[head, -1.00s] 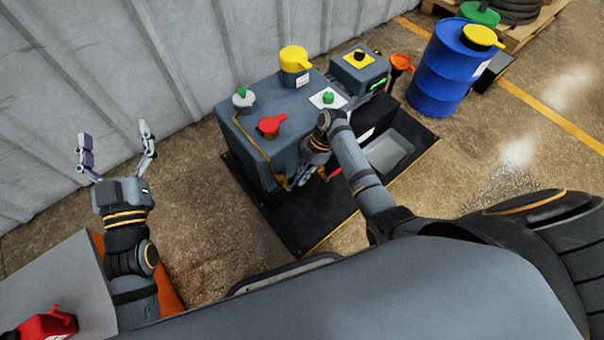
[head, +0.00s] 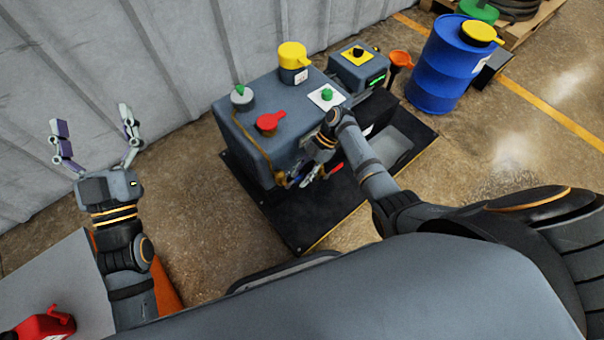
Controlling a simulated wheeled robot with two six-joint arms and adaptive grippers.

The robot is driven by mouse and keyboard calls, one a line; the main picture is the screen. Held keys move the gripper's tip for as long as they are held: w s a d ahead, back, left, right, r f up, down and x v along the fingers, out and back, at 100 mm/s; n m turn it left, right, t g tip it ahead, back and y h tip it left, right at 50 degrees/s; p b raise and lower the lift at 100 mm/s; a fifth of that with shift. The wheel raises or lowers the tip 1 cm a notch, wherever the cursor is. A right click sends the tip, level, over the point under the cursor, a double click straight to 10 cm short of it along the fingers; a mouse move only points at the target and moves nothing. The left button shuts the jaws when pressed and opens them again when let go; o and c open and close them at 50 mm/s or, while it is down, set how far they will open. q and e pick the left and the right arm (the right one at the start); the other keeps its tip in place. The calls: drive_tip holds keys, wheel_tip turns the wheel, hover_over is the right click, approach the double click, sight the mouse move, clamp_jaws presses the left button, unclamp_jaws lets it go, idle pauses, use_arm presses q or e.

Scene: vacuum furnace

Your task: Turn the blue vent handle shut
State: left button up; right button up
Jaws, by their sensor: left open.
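The grey furnace unit (head: 262,160) stands on a black base plate, with its low front side facing me. My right gripper (head: 301,181) is at this front side, low down. A small blue patch shows there among the fingers; I cannot tell whether it is the blue vent handle or a finger pad. My arm and gripper hide most of this spot, and whether the fingers are open or shut is unclear. My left gripper (head: 93,140) is open and empty, up at the left in front of the grey wall, far from the furnace.
On the furnace are a red handle (head: 270,122), a yellow cap (head: 293,56) and green knobs (head: 327,95). A control box (head: 358,68) stands behind. A blue drum (head: 452,66) is at the back right. A red can (head: 45,325) sits on the grey table (head: 62,275) at lower left.

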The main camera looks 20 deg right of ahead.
drive_tip(key=v, duration=1.2)
drive_tip(key=shift+a, duration=0.1)
